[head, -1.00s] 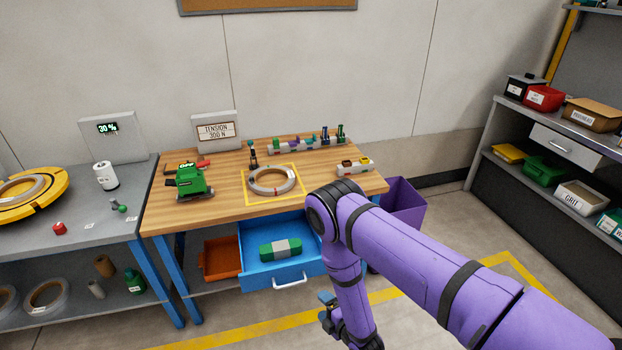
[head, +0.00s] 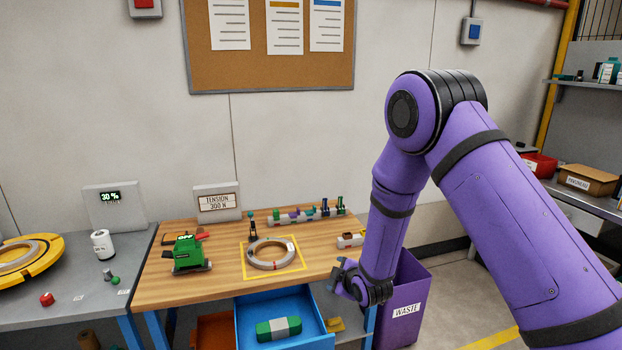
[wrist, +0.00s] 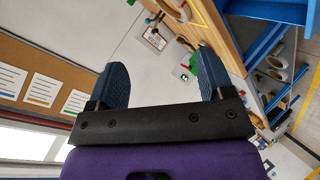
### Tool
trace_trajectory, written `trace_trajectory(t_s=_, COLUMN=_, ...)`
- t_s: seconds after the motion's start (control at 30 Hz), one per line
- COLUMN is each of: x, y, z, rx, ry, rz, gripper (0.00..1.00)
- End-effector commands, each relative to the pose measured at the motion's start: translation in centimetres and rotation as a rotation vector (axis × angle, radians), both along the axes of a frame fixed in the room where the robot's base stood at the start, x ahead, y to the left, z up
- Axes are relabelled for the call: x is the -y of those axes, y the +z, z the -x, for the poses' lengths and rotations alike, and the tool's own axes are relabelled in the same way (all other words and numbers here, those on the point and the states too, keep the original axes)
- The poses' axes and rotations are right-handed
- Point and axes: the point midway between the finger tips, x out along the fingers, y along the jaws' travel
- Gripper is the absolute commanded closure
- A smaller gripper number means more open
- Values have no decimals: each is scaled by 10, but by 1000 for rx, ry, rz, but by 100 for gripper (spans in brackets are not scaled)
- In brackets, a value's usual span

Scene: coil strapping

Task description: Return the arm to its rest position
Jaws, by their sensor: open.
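My purple arm is raised on the right side of the head view, its elbow high and its forearm hanging down. My gripper (head: 340,278) is at the lower end, in front of the bench's right part. In the wrist view my gripper (wrist: 160,85) has its two blue fingers wide apart, with nothing between them. A grey coil (head: 272,254) lies inside the yellow square on the wooden bench (head: 215,285). A green strapping tool (head: 188,253) stands to its left, apart from my gripper.
The blue drawer (head: 325,342) is open below the bench with a green and white item (head: 278,329) in it. A purple waste bin (head: 402,325) stands right beside my forearm. Shelves with boxes (head: 588,180) are at the right. A grey side table (head: 75,310) is at the left.

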Motion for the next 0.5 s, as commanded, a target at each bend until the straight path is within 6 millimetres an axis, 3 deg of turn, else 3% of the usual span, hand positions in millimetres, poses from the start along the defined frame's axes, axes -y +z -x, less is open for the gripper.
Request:
trace_trajectory(t_s=0.03, x=7, y=23, z=-3, rx=-14, ry=-26, rz=-17, gripper=26)
trace_trajectory(t_s=0.27, x=41, y=100, z=3, rx=-119, ry=-148, rz=-88, gripper=26)
trace_trajectory(t_s=0.5, x=79, y=175, z=29, rx=-222, ry=-282, rz=-165, gripper=26)
